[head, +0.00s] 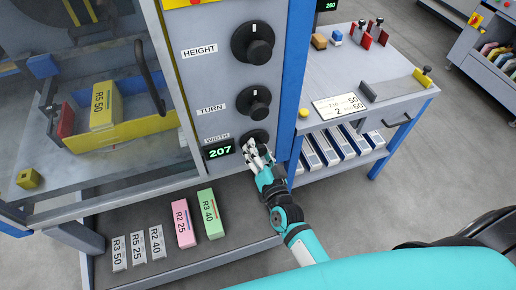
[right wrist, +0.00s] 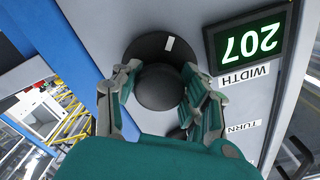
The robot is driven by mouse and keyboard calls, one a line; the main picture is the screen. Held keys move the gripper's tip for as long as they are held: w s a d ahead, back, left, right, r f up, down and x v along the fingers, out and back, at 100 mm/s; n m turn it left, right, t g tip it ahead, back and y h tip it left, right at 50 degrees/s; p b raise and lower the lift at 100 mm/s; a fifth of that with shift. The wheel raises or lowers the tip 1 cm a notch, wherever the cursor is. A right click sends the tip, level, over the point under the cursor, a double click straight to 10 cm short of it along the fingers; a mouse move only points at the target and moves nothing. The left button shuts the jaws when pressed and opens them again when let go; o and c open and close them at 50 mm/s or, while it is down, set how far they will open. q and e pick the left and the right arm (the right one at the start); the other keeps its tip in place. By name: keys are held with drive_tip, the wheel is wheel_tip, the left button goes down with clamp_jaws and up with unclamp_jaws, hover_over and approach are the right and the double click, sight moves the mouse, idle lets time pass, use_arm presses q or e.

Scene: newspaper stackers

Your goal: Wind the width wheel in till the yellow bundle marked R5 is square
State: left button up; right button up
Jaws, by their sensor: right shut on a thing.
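The width wheel (right wrist: 162,88) is a black knob with a white mark, low on the grey panel. In the head view my right gripper (head: 257,153) covers most of it. In the right wrist view my right gripper (right wrist: 160,98) has its fingers on both sides of the knob, shut on it. The width display (head: 220,151) reads 207. The yellow bundle (head: 104,106), marked R5 50, lies in the bay behind the clear guard, near a blue wall and a yellow front bar. I cannot tell whether it is square. My left gripper is not in view.
The height wheel (head: 252,43) and turn wheel (head: 254,103) sit above on the same panel. A side table (head: 335,75) with small tools stands right.

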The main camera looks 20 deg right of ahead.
drive_tip(key=shift+f+m, duration=0.1)
drive_tip(key=shift+m, duration=0.2)
drive_tip(key=o, duration=1.2)
drive_tip(key=shift+s, duration=0.1)
drive_tip(key=s, duration=1.2)
drive_tip(key=shift+d, duration=0.2)
